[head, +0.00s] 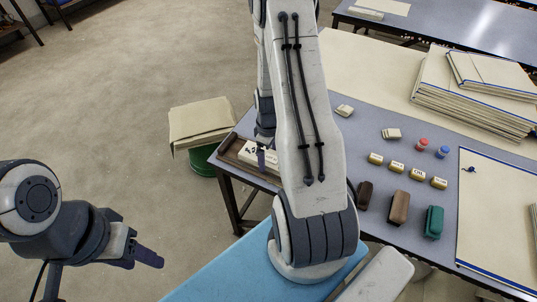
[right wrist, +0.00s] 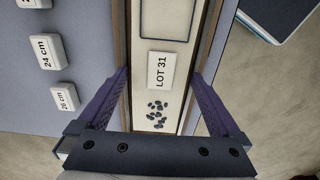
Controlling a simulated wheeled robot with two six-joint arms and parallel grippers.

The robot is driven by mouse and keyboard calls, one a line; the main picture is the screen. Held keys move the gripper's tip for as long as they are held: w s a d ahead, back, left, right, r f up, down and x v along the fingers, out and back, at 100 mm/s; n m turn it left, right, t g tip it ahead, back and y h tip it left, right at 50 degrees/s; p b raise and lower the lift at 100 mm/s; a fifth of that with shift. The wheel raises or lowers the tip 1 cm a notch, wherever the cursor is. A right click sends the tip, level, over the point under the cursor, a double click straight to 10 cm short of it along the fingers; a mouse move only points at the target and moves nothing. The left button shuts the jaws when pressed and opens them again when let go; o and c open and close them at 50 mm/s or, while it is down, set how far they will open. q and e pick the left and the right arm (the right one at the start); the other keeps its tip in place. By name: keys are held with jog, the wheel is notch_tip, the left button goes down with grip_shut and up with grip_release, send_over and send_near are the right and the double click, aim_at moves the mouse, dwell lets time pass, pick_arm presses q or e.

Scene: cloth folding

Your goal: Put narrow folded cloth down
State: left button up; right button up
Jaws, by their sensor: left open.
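A narrow pale folded cloth (right wrist: 148,101) with a "LOT 31" label and dark specks lies in a narrow wooden-sided tray (head: 232,147). In the head view the cloth shows as a small white piece (head: 250,154), partly hidden by my right arm. My right gripper (right wrist: 160,74) is over the tray, its purple fingers apart on either side of the cloth; whether they touch anything is unclear. In the head view it is mostly hidden behind my arm. My left gripper (head: 146,258) is away from the table at the lower left, open and empty.
Pale cloth (head: 200,120) lies over a green bin (head: 202,160) left of the table. The table (head: 375,108) holds small labelled blocks (head: 397,167), brown and green blocks (head: 434,221), a stack of pale folded cloths (head: 465,100) and a blue-edged sheet (head: 500,215).

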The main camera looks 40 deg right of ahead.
aim_at(269, 157)
notch_tip(269, 157, up, 12)
jog(key=w+a+r, duration=0.1)
jog(key=a+r, duration=0.3)
jog(key=a, duration=0.4)
jog(key=s+a+r+n, duration=0.1)
jog(key=a+r, duration=0.1)
jog(key=a, duration=0.4)
jog(key=s+a+r+n, duration=0.1)
jog(key=s+a+r, duration=0.1)
jog(key=a, duration=0.3)
jog(key=s+a+r+y, duration=0.1)
jog(key=s+a+r, duration=0.2)
jog(key=s+a, duration=0.9)
jog(key=shift+s+r+n, duration=0.35)
jog(key=shift+s+n, duration=0.05)
jog(key=shift+s, duration=0.75)
